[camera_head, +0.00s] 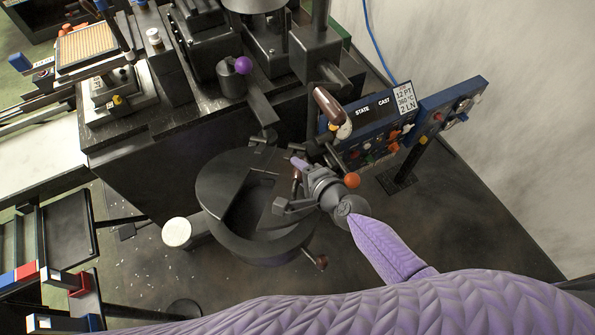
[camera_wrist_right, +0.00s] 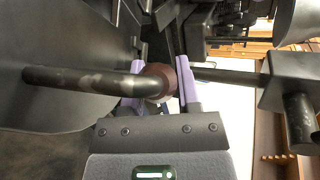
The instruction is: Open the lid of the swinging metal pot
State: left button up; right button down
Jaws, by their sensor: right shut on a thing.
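The round dark metal pot (camera_head: 222,186) stands at the middle of the head view, in front of the machine. Its top has a dark angular recess; I cannot tell how far the lid is open. My right gripper (camera_head: 299,164) is at the pot's far right edge, with a purple finger showing. In the right wrist view, the purple fingers of my right gripper (camera_wrist_right: 161,88) are shut on a dark brown knob (camera_wrist_right: 155,72) at the end of a bent metal handle bar (camera_wrist_right: 80,80). In the head view my wrist hides most of this handle. My left gripper is not in view.
The black machine (camera_head: 150,165) stands behind the pot, with a purple ball knob (camera_head: 243,65) on top. A blue control panel (camera_head: 375,118) is close to the right of my gripper. A white cylinder (camera_head: 177,232) is left of the pot.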

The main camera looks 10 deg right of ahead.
aim_at(303, 158)
jog(key=w+r+p, duration=0.1)
jog(key=w+r+g+p, duration=0.1)
jog(key=shift+d+r+m, duration=0.3)
jog(key=shift+d+m, duration=0.1)
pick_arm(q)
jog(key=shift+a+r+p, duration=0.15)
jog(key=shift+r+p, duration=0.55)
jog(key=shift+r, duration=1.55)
pick_arm(e)
jog(key=shift+w+d+r+g, duration=0.2)
jog(key=shift+w+d+g, duration=0.05)
jog(key=shift+w+g, duration=0.2)
jog(key=shift+c, duration=1.6)
grip_release()
